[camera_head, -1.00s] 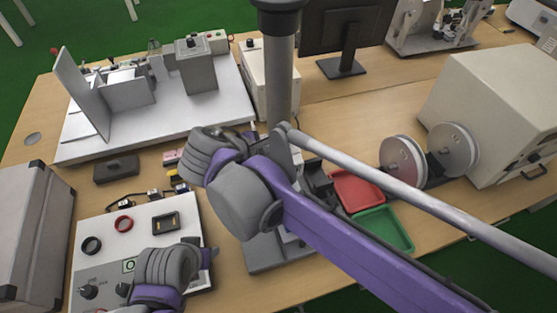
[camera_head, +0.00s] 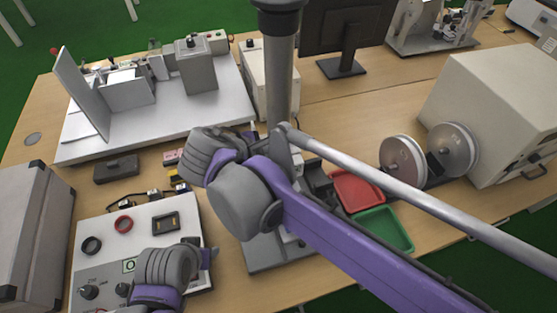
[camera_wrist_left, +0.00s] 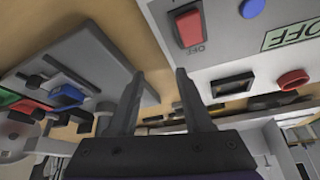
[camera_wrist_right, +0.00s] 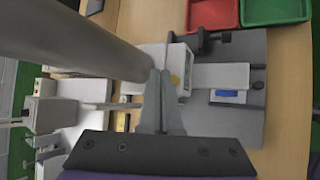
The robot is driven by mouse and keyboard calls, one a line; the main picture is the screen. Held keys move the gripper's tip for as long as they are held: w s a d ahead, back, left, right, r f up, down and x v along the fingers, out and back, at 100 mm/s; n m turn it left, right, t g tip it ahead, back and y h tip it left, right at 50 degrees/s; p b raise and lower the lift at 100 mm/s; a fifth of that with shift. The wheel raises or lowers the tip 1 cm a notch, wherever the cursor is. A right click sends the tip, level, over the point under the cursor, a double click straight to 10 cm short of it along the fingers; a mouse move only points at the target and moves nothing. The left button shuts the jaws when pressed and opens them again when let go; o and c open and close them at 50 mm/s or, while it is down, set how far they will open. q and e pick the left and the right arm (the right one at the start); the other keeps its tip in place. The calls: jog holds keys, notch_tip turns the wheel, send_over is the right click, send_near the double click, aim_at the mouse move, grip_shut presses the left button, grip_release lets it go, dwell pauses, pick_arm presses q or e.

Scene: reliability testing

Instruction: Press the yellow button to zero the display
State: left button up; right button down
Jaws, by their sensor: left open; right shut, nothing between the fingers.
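A yellow round button (camera_wrist_right: 174,80) shows in the right wrist view, on a white device with a small display (camera_wrist_right: 186,80). My right gripper (camera_wrist_right: 160,74) is shut and empty; its tips appear just left of the button in the picture, and I cannot tell whether they touch the device. In the head view my right arm hides this gripper and most of the device, leaving its grey base plate (camera_head: 262,258) in sight. My left gripper (camera_wrist_left: 160,73) is open and empty, by the right edge of a white control panel (camera_wrist_left: 235,55).
A red tray (camera_head: 352,188) and a green tray (camera_head: 385,228) lie right of the device. A blue piece (camera_wrist_right: 228,94) sits on the device's plate. The panel carries a red switch (camera_wrist_left: 189,28). A grey case (camera_head: 30,235) stands at the left.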

jog(key=shift+f, duration=0.1)
dwell(0.3)
jog(key=shift+f, duration=0.35)
jog(key=shift+f+b, duration=0.3)
jog(key=shift+f, duration=0.05)
dwell(0.5)
jog(key=shift+r, duration=0.1)
jog(key=shift+r+p, duration=0.7)
notch_tip(320, 180, up, 5)
jog(key=p, duration=0.3)
jog(key=shift+p, duration=0.35)
